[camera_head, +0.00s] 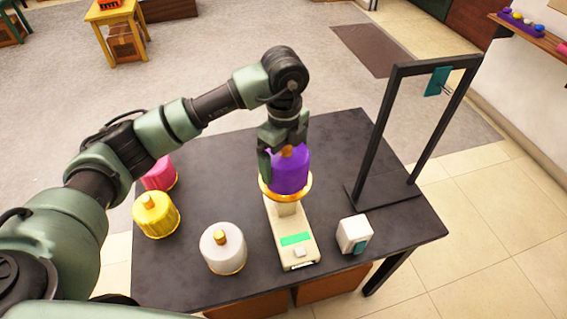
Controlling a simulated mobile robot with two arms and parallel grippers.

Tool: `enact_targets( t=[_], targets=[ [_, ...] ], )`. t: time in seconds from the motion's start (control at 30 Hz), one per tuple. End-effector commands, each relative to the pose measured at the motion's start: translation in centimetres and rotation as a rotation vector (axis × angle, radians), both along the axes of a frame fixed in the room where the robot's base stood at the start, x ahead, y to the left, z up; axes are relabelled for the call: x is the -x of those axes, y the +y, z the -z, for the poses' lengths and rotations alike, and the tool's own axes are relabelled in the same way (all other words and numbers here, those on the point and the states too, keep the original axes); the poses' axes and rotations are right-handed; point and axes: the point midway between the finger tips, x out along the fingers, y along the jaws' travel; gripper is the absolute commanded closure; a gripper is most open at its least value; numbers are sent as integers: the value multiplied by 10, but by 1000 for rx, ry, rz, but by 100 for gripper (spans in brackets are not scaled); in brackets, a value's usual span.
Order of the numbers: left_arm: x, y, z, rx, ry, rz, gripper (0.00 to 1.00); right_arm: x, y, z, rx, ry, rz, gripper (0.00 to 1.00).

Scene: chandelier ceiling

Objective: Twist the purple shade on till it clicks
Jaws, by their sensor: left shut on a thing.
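The purple shade (290,176) has a gold rim at its bottom and an orange-gold knob on top. It sits upright over the neck of a cream base (289,235) with a green panel, on the dark table. My left gripper (286,151) comes down from above and is shut on the purple shade at its knob. The fingers partly cover the shade's top left. Whether the shade is seated in the base cannot be seen. My right gripper is not in view.
A white shade (223,247), a yellow shade (157,215) and a pink shade (160,175) stand at the table's left. A small white box (354,234) stands right of the base. A black frame (384,130) with a teal piece (437,81) rises at the right.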

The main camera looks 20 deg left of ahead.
Motion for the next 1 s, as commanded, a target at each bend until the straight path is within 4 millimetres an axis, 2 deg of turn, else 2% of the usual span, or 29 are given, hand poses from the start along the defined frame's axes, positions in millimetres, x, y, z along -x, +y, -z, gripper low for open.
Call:
enact_targets(
  t=[0.3, 0.5, 0.7, 1.0],
  targets=[
    [-2, 0, 2, -1, -2, 329, 55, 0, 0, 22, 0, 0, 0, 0],
    [-2, -1, 1, -1, -1, 478, 55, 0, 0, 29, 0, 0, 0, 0],
    [-2, -1, 0, 0, 1, 544, 55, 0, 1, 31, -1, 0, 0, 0],
    [-2, -1, 0, 0, 1, 549, 55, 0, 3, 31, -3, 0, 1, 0]
  ],
)
